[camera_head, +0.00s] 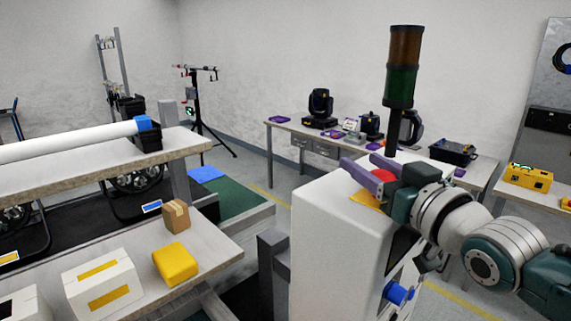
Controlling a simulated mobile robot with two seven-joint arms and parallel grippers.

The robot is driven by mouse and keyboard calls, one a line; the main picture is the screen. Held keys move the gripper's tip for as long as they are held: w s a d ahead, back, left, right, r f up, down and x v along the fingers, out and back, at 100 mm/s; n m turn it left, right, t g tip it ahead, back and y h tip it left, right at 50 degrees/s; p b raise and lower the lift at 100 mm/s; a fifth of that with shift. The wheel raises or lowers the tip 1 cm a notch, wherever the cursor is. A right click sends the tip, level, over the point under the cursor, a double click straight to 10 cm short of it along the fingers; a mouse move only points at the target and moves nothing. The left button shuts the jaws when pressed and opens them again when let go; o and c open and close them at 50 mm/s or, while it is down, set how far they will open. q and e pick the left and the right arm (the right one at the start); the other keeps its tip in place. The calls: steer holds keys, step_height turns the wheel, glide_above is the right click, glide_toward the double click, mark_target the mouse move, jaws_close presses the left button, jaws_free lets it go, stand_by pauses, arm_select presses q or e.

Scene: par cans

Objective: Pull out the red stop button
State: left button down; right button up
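The red stop button (382,175) is on top of a white machine cabinet (326,225), with a yellow plate (366,199) around its base. It is mostly hidden by my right gripper. My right gripper (361,160) reaches in from the right, low over the cabinet top. Its two purple fingers are apart, with red showing between them. I cannot tell whether the fingers touch the button. My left gripper is not in view.
A signal tower (403,70) in brown and green rises behind my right gripper. A blue knob (397,293) sticks out of the cabinet's right side. At left, a bench holds a yellow block (175,264), a brown box (176,215) and a white box (102,283).

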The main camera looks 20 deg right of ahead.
steer(key=o, duration=0.4)
steer(key=shift+f, duration=0.1)
steer(key=shift+s, duration=0.1)
steer(key=s+b, duration=0.1)
steer(key=s, duration=0.8)
steer(key=shift+s+b, duration=0.4)
